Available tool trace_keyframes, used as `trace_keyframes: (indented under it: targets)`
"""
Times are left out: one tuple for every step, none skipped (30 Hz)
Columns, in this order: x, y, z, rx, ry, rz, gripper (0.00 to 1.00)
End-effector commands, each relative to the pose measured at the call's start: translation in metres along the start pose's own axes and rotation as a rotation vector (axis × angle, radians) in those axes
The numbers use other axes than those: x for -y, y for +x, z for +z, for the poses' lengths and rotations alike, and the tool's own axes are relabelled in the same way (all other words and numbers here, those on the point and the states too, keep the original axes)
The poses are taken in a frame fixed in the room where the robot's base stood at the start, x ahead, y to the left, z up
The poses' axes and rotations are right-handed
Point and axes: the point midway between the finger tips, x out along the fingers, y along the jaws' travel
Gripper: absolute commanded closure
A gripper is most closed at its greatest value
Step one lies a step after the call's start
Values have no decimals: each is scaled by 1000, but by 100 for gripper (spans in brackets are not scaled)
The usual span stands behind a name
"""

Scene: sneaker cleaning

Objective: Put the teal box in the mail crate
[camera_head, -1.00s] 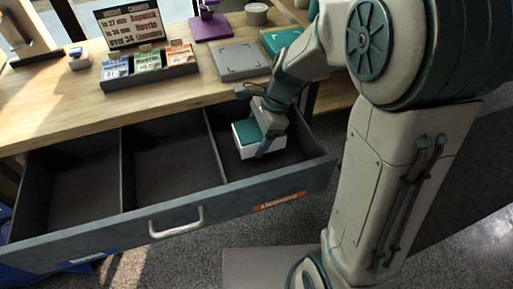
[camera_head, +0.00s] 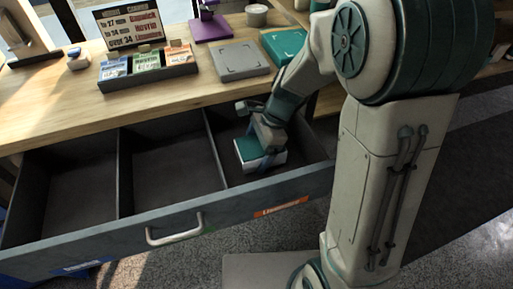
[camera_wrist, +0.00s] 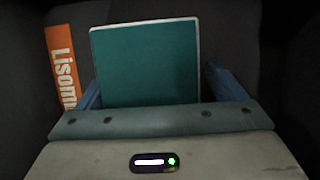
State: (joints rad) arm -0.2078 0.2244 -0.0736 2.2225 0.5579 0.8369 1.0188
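The teal box (camera_head: 250,152) has a teal top and white sides. It sits low in the right compartment of the open grey drawer (camera_head: 225,208). My gripper (camera_head: 268,153) reaches down over it, with a blue finger along its near side. In the wrist view the teal top (camera_wrist: 147,65) lies between the two blue fingers of my gripper (camera_wrist: 153,85). The left finger overlaps the box edge, and a narrow dark gap shows at the right finger, so the fingers look open around it. I cannot identify a mail crate for certain.
Part of something blue (camera_head: 60,277) shows below the drawer at lower left. The drawer's left and middle compartments are empty. An orange label (camera_wrist: 62,66) is beside the box. The wooden counter (camera_head: 50,110) above holds a sign, a card tray (camera_head: 150,77) and grey, teal and purple pads.

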Motion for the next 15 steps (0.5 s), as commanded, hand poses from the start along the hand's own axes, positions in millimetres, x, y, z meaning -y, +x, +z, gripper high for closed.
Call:
trace_keyframes:
  targets:
    - [0,0,0,0,0,0,10]
    - [0,0,0,0,0,0,10]
    - [0,-2,1,0,0,0,10]
    - [0,-4,2,0,0,-1,10]
    - [0,-7,2,0,0,-2,10]
    - [1,-12,2,0,0,-2,10]
    - [1,-16,2,0,0,-3,10]
    - [1,-22,2,0,0,-4,10]
    - [1,-30,2,-1,-1,-5,10]
    - [1,-37,2,-1,0,-4,10]
    - [1,-43,2,-1,1,-5,10]
    - [1,-53,2,0,1,-5,10]
    - [1,-60,2,-1,0,-6,10]
    - [1,-66,2,-1,0,-5,10]
    - [1,-75,2,-1,0,-5,10]
